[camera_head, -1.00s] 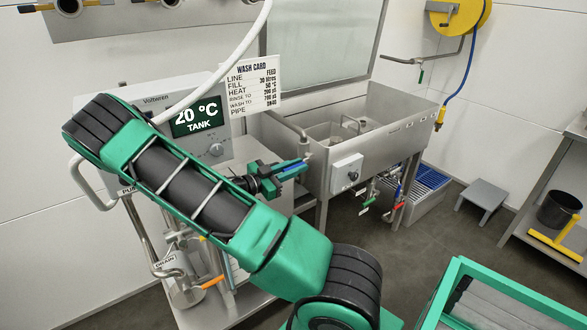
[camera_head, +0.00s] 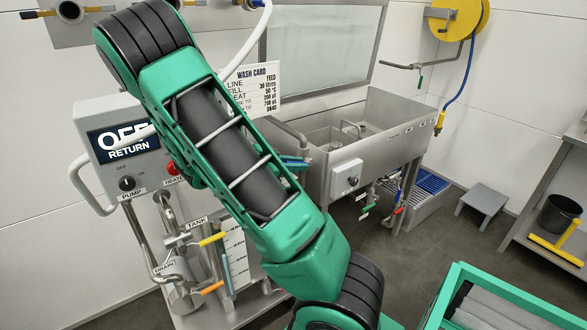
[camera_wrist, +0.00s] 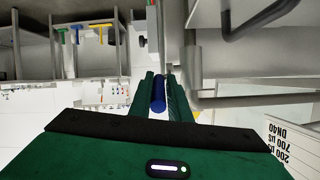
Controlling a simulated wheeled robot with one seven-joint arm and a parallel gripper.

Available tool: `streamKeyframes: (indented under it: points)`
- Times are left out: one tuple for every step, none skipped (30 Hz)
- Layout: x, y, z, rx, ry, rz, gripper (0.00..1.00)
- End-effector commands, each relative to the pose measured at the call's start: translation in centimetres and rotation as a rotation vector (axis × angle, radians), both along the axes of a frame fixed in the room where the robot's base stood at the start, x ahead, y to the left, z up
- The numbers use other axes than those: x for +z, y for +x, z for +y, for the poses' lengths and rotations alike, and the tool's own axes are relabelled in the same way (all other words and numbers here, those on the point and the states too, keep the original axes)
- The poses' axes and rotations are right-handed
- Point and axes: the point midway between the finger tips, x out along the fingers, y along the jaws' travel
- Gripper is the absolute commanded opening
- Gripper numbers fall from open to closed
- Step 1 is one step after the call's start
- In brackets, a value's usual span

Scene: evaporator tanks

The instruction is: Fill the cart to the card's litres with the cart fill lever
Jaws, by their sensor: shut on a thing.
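My gripper (camera_wrist: 160,95) is shut on a blue cylindrical handle, the cart fill lever (camera_wrist: 158,92), which shows between its fingers in the wrist view. In the head view my arm hides most of the gripper; a small blue-green bit of fingers or handle shows by the sink's left end. The cart's display (camera_head: 123,142) reads OFF, RETURN. A white scale with marks (camera_head: 236,250) stands on the cart; its level is not readable.
A steel sink (camera_head: 385,125) with a grey control box (camera_head: 346,178) stands right of my arm. Orange-handled valves and pipes (camera_head: 180,270) crowd the cart's front. A grey stool (camera_head: 483,205) and a bench with a black bucket (camera_head: 558,212) are at the right. Floor between is clear.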

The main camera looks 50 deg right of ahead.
Motion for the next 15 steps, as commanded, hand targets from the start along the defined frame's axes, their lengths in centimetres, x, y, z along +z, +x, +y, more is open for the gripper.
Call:
streamKeyframes:
  points:
    - [-0.02, -0.44, -0.10, -0.010, 0.027, -0.002, 0.00]
    - [0.06, -0.46, -0.15, -0.010, 0.038, -0.004, 0.00]
    - [0.15, -0.48, -0.17, -0.009, 0.052, -0.006, 0.00]
    - [0.19, -0.47, -0.19, -0.009, 0.061, -0.009, 0.00]
    - [0.22, -0.48, -0.19, -0.008, 0.068, -0.010, 0.00]
    - [0.27, -0.48, -0.20, -0.008, 0.076, -0.010, 0.00]
    - [0.31, -0.48, -0.21, -0.007, 0.081, -0.012, 0.00]
    - [0.34, -0.49, -0.21, -0.007, 0.084, -0.012, 0.00]
    - [0.35, -0.50, -0.23, -0.007, 0.087, -0.011, 0.00]
    - [0.36, -0.51, -0.23, -0.007, 0.088, -0.012, 0.00]
    - [0.36, -0.52, -0.23, -0.007, 0.088, -0.012, 0.00]
    - [0.36, -0.53, -0.22, -0.007, 0.089, -0.010, 0.00]
    - [0.36, -0.53, -0.22, -0.007, 0.089, -0.010, 0.00]
    - [0.35, -0.54, -0.23, -0.008, 0.088, -0.010, 0.00]
    - [0.35, -0.54, -0.23, -0.008, 0.088, -0.010, 0.00]
